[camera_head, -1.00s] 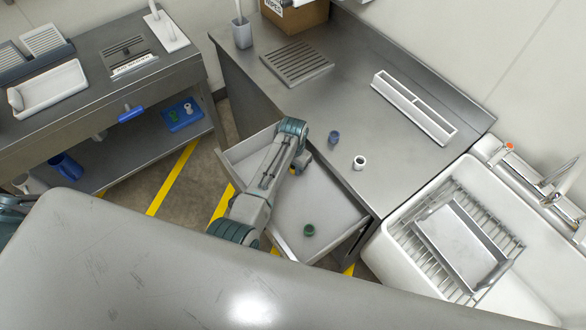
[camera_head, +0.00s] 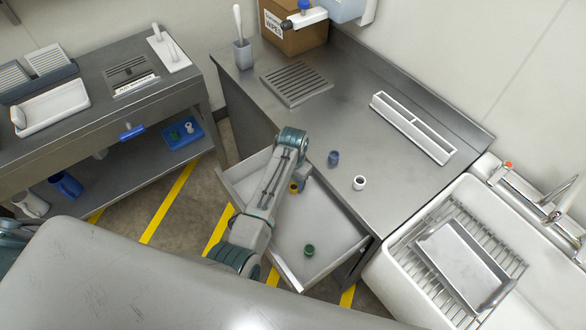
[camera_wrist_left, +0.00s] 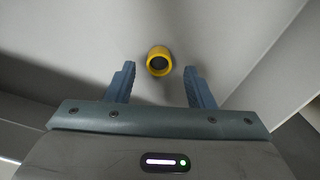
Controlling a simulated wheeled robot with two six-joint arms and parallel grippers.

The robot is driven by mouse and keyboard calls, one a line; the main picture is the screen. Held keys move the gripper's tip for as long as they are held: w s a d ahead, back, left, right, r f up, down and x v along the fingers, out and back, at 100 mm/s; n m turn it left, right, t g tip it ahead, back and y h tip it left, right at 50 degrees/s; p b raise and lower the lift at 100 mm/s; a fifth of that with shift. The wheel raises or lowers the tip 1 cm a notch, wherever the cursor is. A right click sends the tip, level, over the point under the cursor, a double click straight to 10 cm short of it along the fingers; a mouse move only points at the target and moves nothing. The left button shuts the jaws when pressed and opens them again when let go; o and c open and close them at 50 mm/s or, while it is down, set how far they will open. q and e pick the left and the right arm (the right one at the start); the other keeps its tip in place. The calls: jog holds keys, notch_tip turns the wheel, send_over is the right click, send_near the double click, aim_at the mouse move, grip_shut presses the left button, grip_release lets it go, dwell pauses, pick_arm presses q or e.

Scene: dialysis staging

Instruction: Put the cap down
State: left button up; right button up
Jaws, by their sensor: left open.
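A yellow cap (camera_head: 294,188) is in the open drawer (camera_head: 325,228) under the counter, partly hidden by my left arm in the head view. In the left wrist view the yellow cap (camera_wrist_left: 159,61) is on the pale drawer floor, open end up, just beyond and between the fingertips. My left gripper (camera_wrist_left: 158,75) is open, with clear space between each finger and the cap. In the head view my left gripper (camera_head: 300,178) reaches down into the drawer, mostly hidden by its own wrist. A green cap (camera_head: 309,250) lies in the drawer's near part. My right gripper is not seen.
A blue cap (camera_head: 334,158) and a white cap (camera_head: 360,183) stand on the counter beside a white divided tray (camera_head: 413,128). A sink (camera_head: 400,262) with a rack is at right. A shelf table (camera_head: 110,105) stands at left. The drawer walls surround my gripper.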

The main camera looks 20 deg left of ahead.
aim_at(293, 187)
pick_arm(q)
notch_tip(293, 187, up, 8)
jog(key=shift+b, duration=0.35)
dwell(0.4)
